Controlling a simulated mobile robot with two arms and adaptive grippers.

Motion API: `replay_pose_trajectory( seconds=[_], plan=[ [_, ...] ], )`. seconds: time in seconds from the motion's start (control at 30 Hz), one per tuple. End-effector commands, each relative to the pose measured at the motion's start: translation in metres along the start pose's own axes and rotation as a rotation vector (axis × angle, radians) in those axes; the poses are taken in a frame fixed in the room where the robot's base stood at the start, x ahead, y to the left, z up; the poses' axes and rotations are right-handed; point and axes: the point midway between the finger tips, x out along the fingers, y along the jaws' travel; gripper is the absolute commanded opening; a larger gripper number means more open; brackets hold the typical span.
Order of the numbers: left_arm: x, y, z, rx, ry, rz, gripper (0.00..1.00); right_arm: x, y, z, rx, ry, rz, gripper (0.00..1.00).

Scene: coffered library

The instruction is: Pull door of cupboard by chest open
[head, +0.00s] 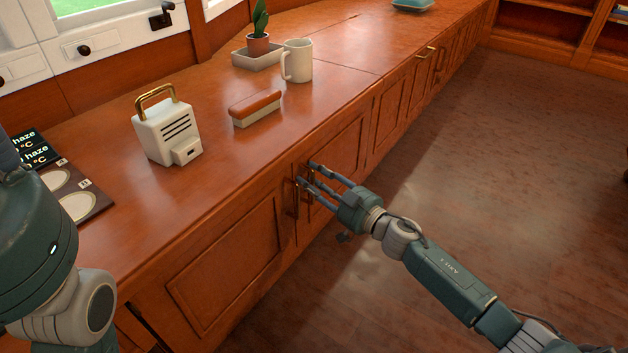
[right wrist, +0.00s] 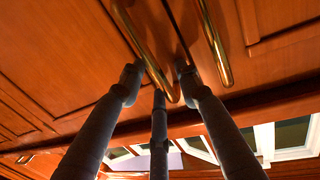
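The wooden cupboard runs under the long counter. Its near door (head: 225,262) and the adjoining door (head: 338,150) look shut, with upright brass handles at their meeting edges. My right gripper (head: 306,174) is at these handles. In the right wrist view its three fingers (right wrist: 158,85) are spread and straight, with one brass handle (right wrist: 143,45) between the outer fingers. The second brass handle (right wrist: 213,42) is to the right of them. Firm contact with a handle cannot be made out. My left arm is at the left edge of the head view; its gripper is out of view. No chest is recognisable.
On the counter (head: 340,52) stand a white toaster-like box (head: 166,130), a brush-like block (head: 255,108), a mug (head: 297,60) and a potted plant (head: 258,42). The wooden floor (head: 480,150) right of the cupboard is clear.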

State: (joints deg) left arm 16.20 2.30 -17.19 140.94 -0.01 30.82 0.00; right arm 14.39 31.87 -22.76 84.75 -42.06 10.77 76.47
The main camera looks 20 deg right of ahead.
Motion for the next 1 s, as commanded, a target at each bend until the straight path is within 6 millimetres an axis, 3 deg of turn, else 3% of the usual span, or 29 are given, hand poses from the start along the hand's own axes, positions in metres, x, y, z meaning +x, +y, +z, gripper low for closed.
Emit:
replay_pose_trajectory(
  seconds=[0.1, 0.3, 0.67, 0.87, 1.0],
  plan=[
    [0.000, 0.000, 0.000, 0.000, 0.000, 0.000, 0.40, 0.000, 0.000, 0.000, 0.000, 0.000, 0.000, 0.33],
    [0.000, 0.000, 0.000, 0.000, 0.000, 0.000, 0.40, 0.000, 0.000, 0.000, 0.000, 0.000, 0.000, 0.00],
    [0.000, 0.000, 0.000, -0.001, 0.000, 0.000, 0.40, -0.007, 0.002, 0.001, -0.002, -0.002, -0.017, 0.00],
    [-0.002, 0.000, 0.001, 0.000, -0.003, 0.000, 0.40, -0.035, 0.011, 0.002, -0.004, -0.004, -0.095, 0.00],
    [-0.003, 0.001, 0.000, 0.001, 0.000, 0.003, 0.40, -0.065, 0.026, 0.002, -0.006, -0.006, -0.191, 0.00]
  ],
)
